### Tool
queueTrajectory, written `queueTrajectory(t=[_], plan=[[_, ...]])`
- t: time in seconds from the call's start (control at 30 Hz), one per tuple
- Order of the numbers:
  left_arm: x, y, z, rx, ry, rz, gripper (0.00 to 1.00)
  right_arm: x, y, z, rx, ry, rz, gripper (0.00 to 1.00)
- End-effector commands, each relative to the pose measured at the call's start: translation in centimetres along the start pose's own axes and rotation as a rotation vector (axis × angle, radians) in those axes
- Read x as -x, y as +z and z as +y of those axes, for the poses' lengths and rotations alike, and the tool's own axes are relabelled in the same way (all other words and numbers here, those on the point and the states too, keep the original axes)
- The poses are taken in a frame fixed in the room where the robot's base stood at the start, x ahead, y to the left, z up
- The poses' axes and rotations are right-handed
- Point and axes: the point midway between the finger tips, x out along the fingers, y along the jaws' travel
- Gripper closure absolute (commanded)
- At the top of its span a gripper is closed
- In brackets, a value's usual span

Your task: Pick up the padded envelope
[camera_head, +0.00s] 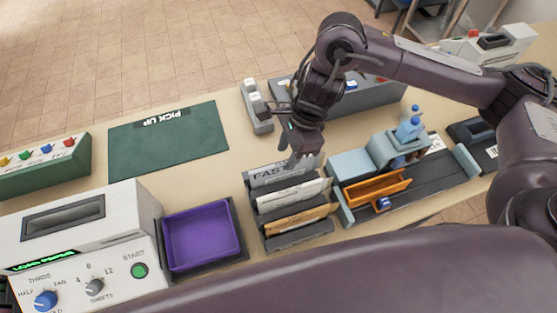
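A dark sorter rack (270,240) stands at the middle of the table. In its slots are a grey envelope marked "FAST" (268,174) at the back, a white one (295,196) in the middle and a tan one (297,219) nearer the front. I cannot tell for sure which is the padded envelope. My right gripper (303,161) points down at the back of the rack, by the right part of the grey envelope. Its fingertips are small and partly merge with the envelope, so their opening and any contact are unclear. My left gripper is out of view.
A purple tray (201,239) and a white machine with knobs (85,240) stand left of the rack. A blue-grey device with an orange tray (376,188) stands close on the right. A green "PICK UP" mat (168,147) lies clear at the back left.

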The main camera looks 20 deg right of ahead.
Motion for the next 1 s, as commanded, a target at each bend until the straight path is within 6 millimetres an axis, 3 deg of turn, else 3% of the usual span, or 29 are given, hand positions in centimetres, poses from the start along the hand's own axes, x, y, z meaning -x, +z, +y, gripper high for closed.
queueTrajectory(t=[0.37,0.7,1.0], plan=[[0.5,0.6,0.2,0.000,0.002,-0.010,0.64,-2.8,0.2,0.1,-0.005,0.005,-0.004,0.64],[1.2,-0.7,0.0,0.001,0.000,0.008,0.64,-6.4,0.1,-0.1,-0.005,0.002,-0.003,0.64],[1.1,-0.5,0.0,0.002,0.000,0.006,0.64,-6.7,0.1,-0.2,-0.003,-0.001,-0.002,0.66]])
